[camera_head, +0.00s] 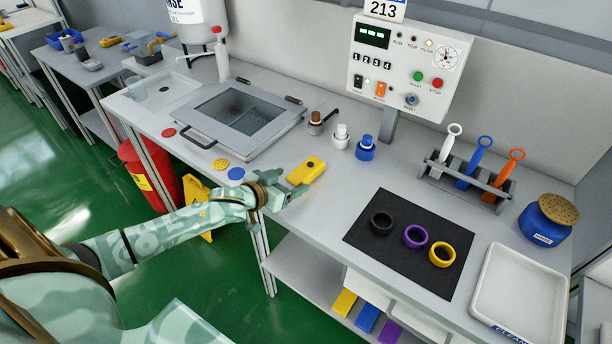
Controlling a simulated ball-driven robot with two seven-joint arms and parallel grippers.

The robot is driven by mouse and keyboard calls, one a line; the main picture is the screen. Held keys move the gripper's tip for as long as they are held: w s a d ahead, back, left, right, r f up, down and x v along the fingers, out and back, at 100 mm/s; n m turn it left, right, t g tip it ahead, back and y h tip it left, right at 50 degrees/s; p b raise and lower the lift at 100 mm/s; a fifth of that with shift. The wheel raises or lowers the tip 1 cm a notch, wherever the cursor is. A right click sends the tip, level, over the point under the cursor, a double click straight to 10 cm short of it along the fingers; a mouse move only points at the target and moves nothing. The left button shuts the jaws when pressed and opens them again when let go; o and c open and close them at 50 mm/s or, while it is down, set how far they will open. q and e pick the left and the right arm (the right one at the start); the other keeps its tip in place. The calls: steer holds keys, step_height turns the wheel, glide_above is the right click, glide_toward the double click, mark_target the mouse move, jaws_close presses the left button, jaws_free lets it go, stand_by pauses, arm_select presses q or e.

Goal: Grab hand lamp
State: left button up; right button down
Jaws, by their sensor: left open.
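A yellow hand lamp (308,170) lies on the grey bench (322,215) near its front edge, in the head view. My left gripper (293,186) reaches in from the left, low over the bench edge. Its fingertips are at the lamp's near left end, open, with nothing clearly between them. I cannot tell whether a finger touches the lamp. My right gripper is not in view.
A black mat (400,277) with black, purple and yellow rings lies to the right. Behind the lamp stand white (341,137) and blue (366,148) bottles. A lidded basin (240,118) and blue (236,173) and yellow (220,164) discs are to the left.

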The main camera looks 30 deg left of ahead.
mark_target(299, 178)
arm_select(q)
steer(key=b+x, duration=0.1)
steer(key=x, duration=0.3)
steer(key=shift+w+d+f+b, duration=0.15)
steer(key=shift+w+f+b, duration=0.05)
steer(key=shift+w+b, duration=0.1)
steer(key=shift+s+r, duration=0.1)
steer(key=shift+s, duration=0.05)
steer(key=c, duration=1.1)
